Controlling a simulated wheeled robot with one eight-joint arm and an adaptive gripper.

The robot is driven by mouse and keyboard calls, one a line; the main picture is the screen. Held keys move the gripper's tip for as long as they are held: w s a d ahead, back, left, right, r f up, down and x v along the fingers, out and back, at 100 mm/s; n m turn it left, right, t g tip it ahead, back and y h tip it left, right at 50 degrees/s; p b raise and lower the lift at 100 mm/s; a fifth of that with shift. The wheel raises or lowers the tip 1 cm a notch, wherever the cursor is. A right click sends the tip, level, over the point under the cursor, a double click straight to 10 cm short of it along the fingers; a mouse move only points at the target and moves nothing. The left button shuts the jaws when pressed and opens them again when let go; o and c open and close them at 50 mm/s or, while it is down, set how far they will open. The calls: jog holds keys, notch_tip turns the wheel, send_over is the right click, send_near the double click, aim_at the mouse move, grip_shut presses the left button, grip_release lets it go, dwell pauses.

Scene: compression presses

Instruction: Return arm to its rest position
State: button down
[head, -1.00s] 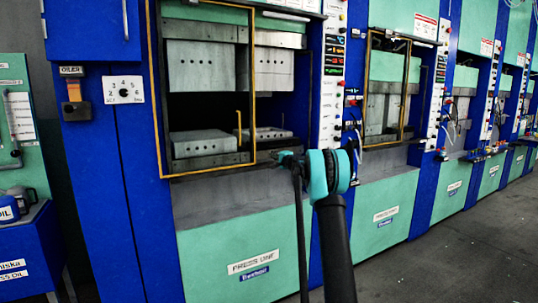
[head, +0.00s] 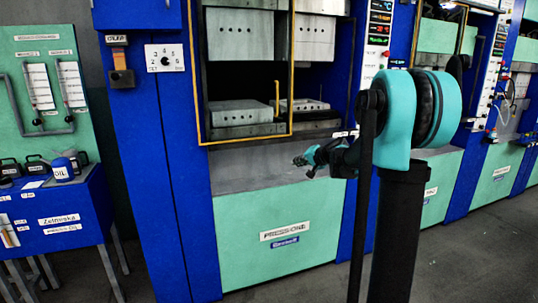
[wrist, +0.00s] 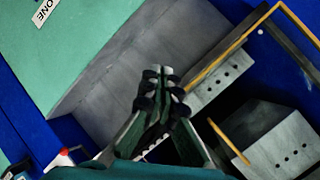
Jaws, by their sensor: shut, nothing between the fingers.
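My arm rises in front of the presses in the head view, with its teal and black elbow joint at the right of centre. My gripper (head: 302,160) shows small beyond it, pointing left in front of the grey ledge of the nearest press (head: 275,225). In the wrist view my gripper (wrist: 163,76) is shut and empty, with its dark fingertips together. The fingers lie over the grey ledge (wrist: 95,80) of the press. I cannot tell the exact gap between them.
The press opening has a yellow-edged frame (head: 292,65) and grey platens (head: 240,110) inside. At the left, a blue table (head: 70,210) carries several oil containers (head: 62,168). More presses line the right. Grey floor (head: 460,255) is clear at the lower right.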

jog(key=s+d+f+n+g+h, duration=0.1)
jog(key=s+f, duration=0.6)
jog(key=s, duration=0.7)
jog(key=s+d+f+n+g+h, duration=0.2)
jog(key=s+f, duration=0.5)
jog(key=s, duration=0.7)
jog(key=s+d+f+n+g+h, duration=0.2)
jog(key=s+f, duration=0.5)
jog(key=s, duration=0.8)
jog(key=shift+d+f+g+h, duration=0.2)
jog(key=shift+d+g+h, duration=0.4)
jog(key=shift+d+h, duration=0.45)
jog(key=shift+r, duration=0.1)
